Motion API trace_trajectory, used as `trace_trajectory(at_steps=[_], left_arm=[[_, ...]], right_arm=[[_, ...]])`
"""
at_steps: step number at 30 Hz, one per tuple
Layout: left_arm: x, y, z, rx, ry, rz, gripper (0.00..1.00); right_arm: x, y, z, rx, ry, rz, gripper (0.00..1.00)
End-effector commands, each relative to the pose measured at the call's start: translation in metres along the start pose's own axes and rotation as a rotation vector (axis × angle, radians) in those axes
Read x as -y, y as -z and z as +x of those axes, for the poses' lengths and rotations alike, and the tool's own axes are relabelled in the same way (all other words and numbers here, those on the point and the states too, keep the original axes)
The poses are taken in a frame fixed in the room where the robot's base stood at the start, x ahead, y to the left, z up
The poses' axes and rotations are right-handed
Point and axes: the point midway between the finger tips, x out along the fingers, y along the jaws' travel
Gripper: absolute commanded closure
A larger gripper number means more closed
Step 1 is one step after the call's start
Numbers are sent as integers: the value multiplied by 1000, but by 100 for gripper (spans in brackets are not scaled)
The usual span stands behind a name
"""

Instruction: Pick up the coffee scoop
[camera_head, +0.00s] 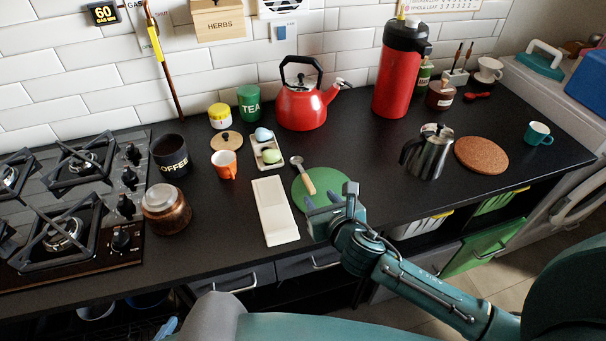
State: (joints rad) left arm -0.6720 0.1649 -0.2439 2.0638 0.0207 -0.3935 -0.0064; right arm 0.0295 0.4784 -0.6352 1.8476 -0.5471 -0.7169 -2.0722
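The coffee scoop (307,182) appears to be the spoon with a round metal bowl and a light wooden handle. It lies with its handle over a round green mat (334,181) and its bowl at the mat's far left edge. My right gripper (322,198) is over the near part of the mat, just beyond the handle's near end. Its fingers look spread apart, with nothing seen between them. I cannot tell its exact height above the mat. My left gripper is not clearly visible.
A cream spoon rest (274,210) lies close left of the mat. An orange mug (224,165), a tray with eggs (266,157) and a red kettle (303,107) stand behind. A steel moka pot (428,152) and cork mat (481,154) are right; a gas hob (125,205) is left.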

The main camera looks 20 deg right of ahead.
Motion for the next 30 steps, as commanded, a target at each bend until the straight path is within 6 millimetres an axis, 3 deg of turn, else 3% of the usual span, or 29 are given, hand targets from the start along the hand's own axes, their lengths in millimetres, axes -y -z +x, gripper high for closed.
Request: trace_trajectory(at_steps=[12,21,30], left_arm=[[0,0,2,-7,-2,2,21],[0,4,2,-15,-3,4,21],[-1,4,2,-15,-4,4,21]], right_arm=[[1,2,49,0,0,3,60],[1,2,55,-1,-1,1,60],[1,2,54,-1,-1,1,83]])
